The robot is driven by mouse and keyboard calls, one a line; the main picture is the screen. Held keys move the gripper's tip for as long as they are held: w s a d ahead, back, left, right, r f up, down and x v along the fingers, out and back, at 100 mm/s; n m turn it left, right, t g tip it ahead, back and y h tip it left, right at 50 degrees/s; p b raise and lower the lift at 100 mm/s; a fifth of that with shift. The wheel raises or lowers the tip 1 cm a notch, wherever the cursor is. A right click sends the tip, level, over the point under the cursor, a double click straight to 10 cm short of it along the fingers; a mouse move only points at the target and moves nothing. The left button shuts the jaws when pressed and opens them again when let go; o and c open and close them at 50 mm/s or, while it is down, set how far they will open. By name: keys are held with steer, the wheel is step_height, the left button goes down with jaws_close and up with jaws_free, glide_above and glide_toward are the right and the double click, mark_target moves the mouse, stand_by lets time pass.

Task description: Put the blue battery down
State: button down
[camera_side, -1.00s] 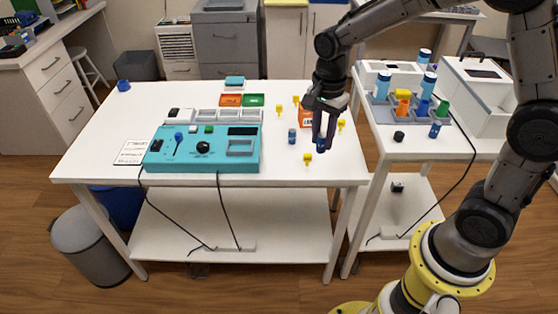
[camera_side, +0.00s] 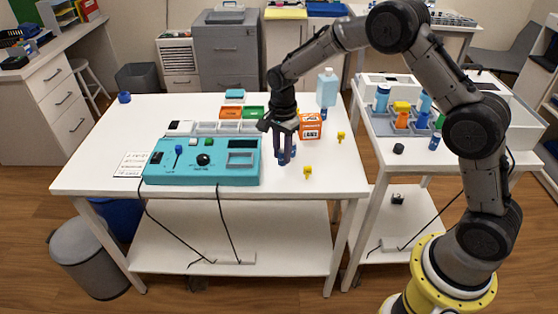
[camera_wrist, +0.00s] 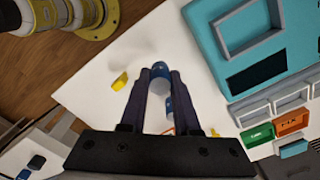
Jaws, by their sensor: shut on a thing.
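My gripper (camera_side: 286,156) is low over the white table, just right of the turquoise device, with its fingers pointing down. It is shut on a blue battery (camera_side: 282,159), mostly hidden by the fingers in the side view. In the wrist view the battery (camera_wrist: 160,71) shows between the fingertips (camera_wrist: 156,76). I cannot tell whether its lower end touches the table. A second blue battery (camera_wrist: 169,104) shows between the fingers in the wrist view, apart from the held one.
The turquoise device (camera_side: 203,173) with a lever and knob is close on the left. An orange box (camera_side: 310,126) stands behind right, with yellow pieces (camera_side: 308,171) nearby. A clear bottle (camera_side: 326,87) stands farther back. The table's front right is mostly clear.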

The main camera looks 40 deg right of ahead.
steer(key=shift+w+f, duration=0.4)
steer(key=shift+f, duration=0.05)
steer(key=shift+w+f, duration=0.15)
steer(key=shift+f, duration=0.65)
steer(key=shift+w+f, duration=0.1)
steer(key=shift+f, duration=0.65)
steer(key=shift+f, duration=0.25)
steer(key=c, duration=0.6)
jaws_free()
steer(key=shift+c, duration=0.2)
steer(key=shift+r, duration=0.15)
